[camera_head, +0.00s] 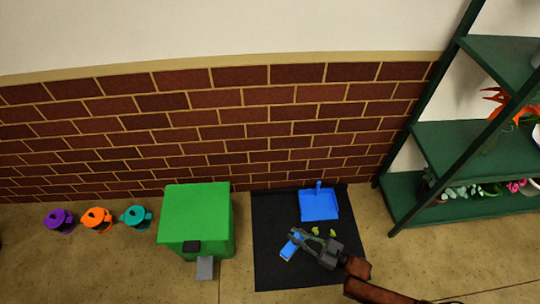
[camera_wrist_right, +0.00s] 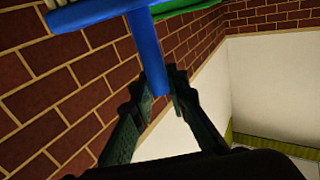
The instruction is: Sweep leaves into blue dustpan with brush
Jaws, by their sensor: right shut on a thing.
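The blue dustpan (camera_head: 318,204) lies on the black mat (camera_head: 275,210), its handle toward the wall. Small green leaves (camera_head: 316,231) lie on the mat just in front of it. My right gripper (camera_head: 297,236) is shut on the blue brush (camera_head: 290,247), over the mat left of the leaves. In the right wrist view the brush's blue handle (camera_wrist_right: 150,55) sits between the two fingers (camera_wrist_right: 160,98), and its crosspiece with pale bristles is at the top left. I cannot tell whether the brush touches the mat. My left gripper is not in view.
A green bin (camera_head: 195,215) with a pedal stands left of the mat. Purple (camera_head: 59,220), orange (camera_head: 97,219) and teal (camera_head: 136,217) watering cans stand further left. A green shelf (camera_head: 465,205) with plants is at the right, and a brick wall (camera_head: 240,125) runs behind.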

